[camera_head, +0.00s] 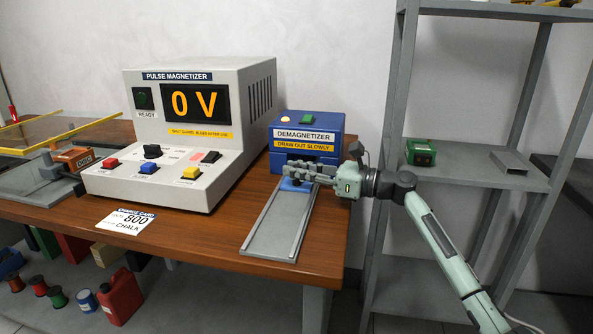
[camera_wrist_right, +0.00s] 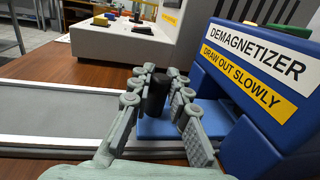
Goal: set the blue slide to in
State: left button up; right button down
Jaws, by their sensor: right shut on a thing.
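The blue slide (camera_head: 293,186) sits on a grey rail track (camera_head: 275,225) at the mouth of the blue demagnetizer (camera_head: 305,123). In the right wrist view the slide (camera_wrist_right: 160,129) is a flat blue plate with a dark upright knob (camera_wrist_right: 156,97). My right gripper (camera_head: 300,172) reaches in from the right, in front of the demagnetizer's opening. In the wrist view its fingers (camera_wrist_right: 158,95) are on either side of the knob, shut on it. The gripper hides part of the slide and opening in the head view. My left gripper is not in view.
The pulse magnetizer (camera_head: 180,130), reading 0 V, stands left of the track. A white card (camera_head: 126,220) lies at the table's front. A grey shelf (camera_head: 470,170) with a green box (camera_head: 420,152) stands at the right. The track's near end is clear.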

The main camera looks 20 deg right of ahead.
jog(key=c, duration=1.4)
grip_release()
jog(key=shift+s, duration=0.1)
jog(key=v, duration=1.2)
